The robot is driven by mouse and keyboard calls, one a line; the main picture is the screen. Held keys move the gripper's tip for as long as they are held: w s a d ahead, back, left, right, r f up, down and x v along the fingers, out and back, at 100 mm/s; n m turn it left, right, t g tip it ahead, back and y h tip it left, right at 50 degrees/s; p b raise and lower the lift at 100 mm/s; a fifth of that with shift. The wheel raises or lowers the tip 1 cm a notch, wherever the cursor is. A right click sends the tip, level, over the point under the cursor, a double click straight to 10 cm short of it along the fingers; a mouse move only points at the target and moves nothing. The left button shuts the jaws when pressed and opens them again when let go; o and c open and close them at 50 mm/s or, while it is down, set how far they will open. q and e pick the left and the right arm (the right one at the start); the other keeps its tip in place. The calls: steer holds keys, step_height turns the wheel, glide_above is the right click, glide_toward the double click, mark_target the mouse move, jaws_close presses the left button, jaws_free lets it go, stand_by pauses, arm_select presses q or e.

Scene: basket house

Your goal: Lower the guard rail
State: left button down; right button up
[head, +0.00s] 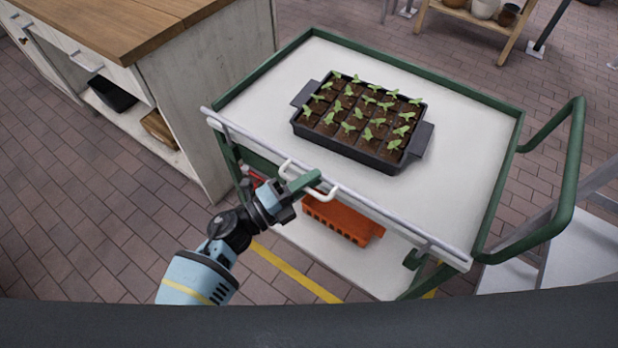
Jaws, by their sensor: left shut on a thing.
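The guard rail (385,222) is a long grey bar along the near side of a green-framed cart, with a white loop handle (330,193) near its middle. From this angle it lies close to the cart's top edge; its exact height is hard to tell. My left gripper (306,183) reaches in from the lower left and is shut on the handle at its left part. The fingers partly hide the handle there. My right gripper is out of view.
A black seedling tray (355,152) stands on the cart's white top (460,170). An orange crate (342,220) sits on the lower shelf. A wooden-topped cabinet (120,30) stands close on the left. A green push handle (570,180) sticks out at right.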

mark_target(325, 188)
arm_select(q)
step_height(325, 188, down, 7)
steer(key=b, duration=0.6)
steer(key=shift+f, duration=0.3)
steer(key=c, duration=1.6)
jaws_free()
steer(key=shift+o, duration=0.6)
steer(key=shift+a, duration=0.1)
